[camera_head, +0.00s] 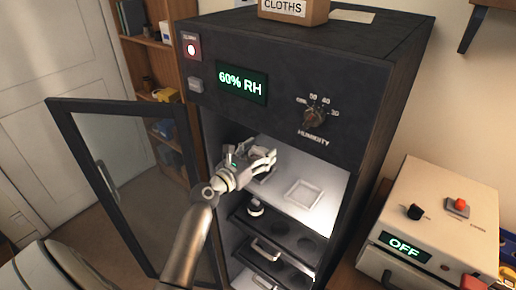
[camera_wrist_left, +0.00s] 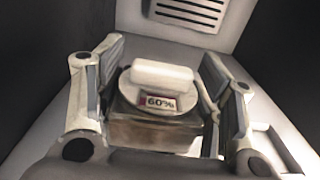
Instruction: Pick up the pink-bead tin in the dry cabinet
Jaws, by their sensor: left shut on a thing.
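The dry cabinet (camera_head: 376,113) stands with its glass door (camera_head: 122,150) swung open to the left. My left gripper (camera_head: 262,160) reaches into its lit upper compartment. In the left wrist view, my left gripper (camera_wrist_left: 163,112) has a finger on each side of a metallic, box-like tin (camera_wrist_left: 153,133) and is shut on it. The tin has a round top, a white knob and a label reading 60% with a pinkish edge. The fingers hide its sides, and I see no beads. I cannot tell whether it touches the shelf. My right gripper is not in view.
A shallow white square tray (camera_head: 304,193) lies on the shelf right of my left gripper. A small dark-and-white item (camera_head: 255,207) stands on the pull-out shelf below. A box labelled CLOTHS (camera_head: 293,10) sits on top. A cream unit reading OFF (camera_head: 440,222) stands at right.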

